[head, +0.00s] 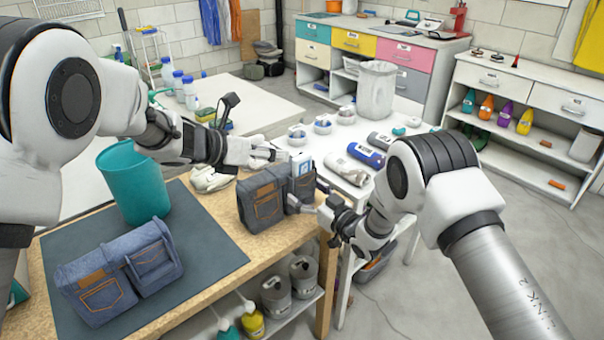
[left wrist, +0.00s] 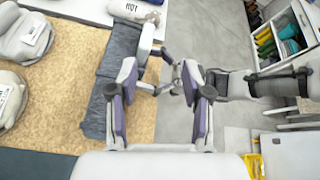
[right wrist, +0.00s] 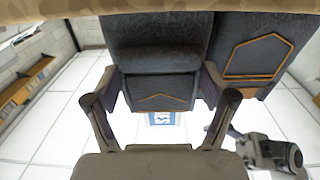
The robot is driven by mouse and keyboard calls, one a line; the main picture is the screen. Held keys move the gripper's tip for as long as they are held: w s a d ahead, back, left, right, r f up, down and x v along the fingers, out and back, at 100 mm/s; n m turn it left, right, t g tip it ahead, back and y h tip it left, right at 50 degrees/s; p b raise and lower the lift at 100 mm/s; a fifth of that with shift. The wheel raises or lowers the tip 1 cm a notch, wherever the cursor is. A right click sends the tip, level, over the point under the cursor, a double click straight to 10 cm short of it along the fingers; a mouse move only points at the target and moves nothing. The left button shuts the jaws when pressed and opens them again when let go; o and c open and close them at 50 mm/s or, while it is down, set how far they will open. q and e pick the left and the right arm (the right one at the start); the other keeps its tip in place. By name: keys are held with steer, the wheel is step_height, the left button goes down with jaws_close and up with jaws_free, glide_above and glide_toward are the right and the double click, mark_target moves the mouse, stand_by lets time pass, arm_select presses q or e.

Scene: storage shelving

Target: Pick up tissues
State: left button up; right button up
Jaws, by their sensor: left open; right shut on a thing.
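A denim bag (head: 262,198) with brown-trimmed pockets stands at the right edge of the wooden table. A small blue-and-white packet (head: 301,163), likely the tissues, shows at the top of its right pocket; it also shows in the right wrist view (right wrist: 163,118). My right gripper (head: 327,212) is at the bag's right end, its fingers on both sides of the smaller pocket (right wrist: 155,85). My left gripper (head: 283,155) is open just above and left of the packet. In the left wrist view its fingers (left wrist: 165,90) are apart, with floor and my right gripper seen between them.
Another denim bag (head: 120,270) lies on the dark mat (head: 205,245), in front of a teal bin (head: 135,180). A white table (head: 340,178) with bottles stands close at the right. Open floor lies at lower right.

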mark_target(297, 158)
arm_select(q)
steer(key=w+d+f+m, duration=0.1)
steer(key=w+d+f, duration=0.1)
steer(key=w+d, duration=0.1)
steer(key=w+d+f+m+t, duration=0.1)
steer(key=w+d+f+m, duration=0.1)
steer(key=w+d+f, duration=0.1)
steer(key=shift+w+d+f, duration=0.15)
steer(key=shift+d+f, duration=0.1)
jaws_close()
stand_by(0.3)
